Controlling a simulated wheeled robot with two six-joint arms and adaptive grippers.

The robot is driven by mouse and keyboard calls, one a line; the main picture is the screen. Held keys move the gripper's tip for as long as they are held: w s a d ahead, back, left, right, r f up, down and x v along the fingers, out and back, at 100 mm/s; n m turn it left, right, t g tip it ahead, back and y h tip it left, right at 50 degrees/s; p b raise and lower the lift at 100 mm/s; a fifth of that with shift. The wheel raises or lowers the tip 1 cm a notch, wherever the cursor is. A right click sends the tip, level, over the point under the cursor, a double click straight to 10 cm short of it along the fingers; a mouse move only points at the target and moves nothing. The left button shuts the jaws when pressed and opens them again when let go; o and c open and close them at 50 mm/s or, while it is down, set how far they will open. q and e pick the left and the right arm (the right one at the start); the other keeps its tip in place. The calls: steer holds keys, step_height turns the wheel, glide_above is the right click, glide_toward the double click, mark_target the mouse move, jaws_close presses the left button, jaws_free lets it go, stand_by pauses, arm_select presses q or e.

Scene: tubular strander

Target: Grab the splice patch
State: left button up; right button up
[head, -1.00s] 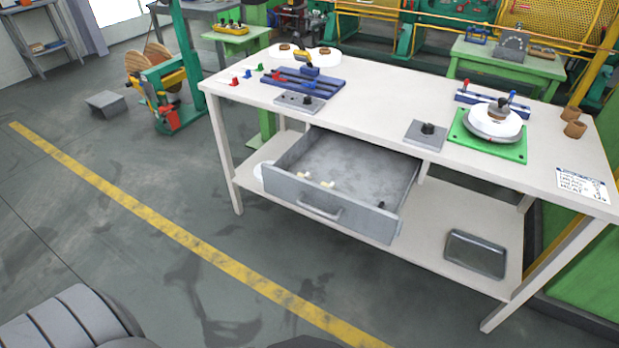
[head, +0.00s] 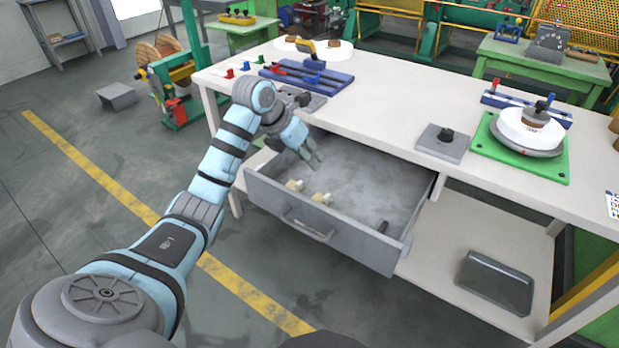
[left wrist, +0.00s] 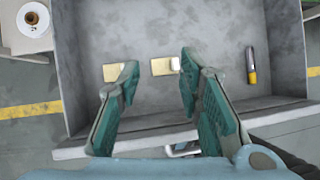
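Two small pale-yellow pieces that look like splice patches lie on the floor of the open grey drawer (head: 290,220), near its front wall. In the head view they are the left patch (head: 295,185) and the right patch (head: 322,198). In the left wrist view the left patch (left wrist: 114,72) is partly behind one finger, and the right patch (left wrist: 165,66) shows between the fingertips. My left gripper (head: 314,160) is open and empty over the drawer; its spread fingers (left wrist: 158,72) show in the wrist view. My right gripper is not in view.
A dark tool with a yellow end (left wrist: 251,66) lies in the drawer to the right. The white worktable (head: 390,105) stands above the drawer, with a blue fixture (head: 330,85) and a green plate (head: 490,150). A grey tray (head: 495,283) lies on the lower shelf.

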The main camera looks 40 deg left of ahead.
mark_target(299, 183)
arm_select(q)
steer(key=s+a+n+g+y, duration=0.1)
steer(key=s+a+y, duration=0.1)
steer(key=a, duration=0.3)
steer(key=b+x, duration=0.1)
steer(key=x, duration=0.3)
steer(key=s+b+x, duration=0.1)
steer(key=b+x, duration=0.1)
steer(key=x, duration=0.2)
steer(key=d+b+x, duration=0.1)
steer(key=b+x, duration=0.1)
steer(key=x, duration=0.2)
steer(key=shift+s+f, duration=0.1)
steer(key=shift+f, duration=0.45)
jaws_close()
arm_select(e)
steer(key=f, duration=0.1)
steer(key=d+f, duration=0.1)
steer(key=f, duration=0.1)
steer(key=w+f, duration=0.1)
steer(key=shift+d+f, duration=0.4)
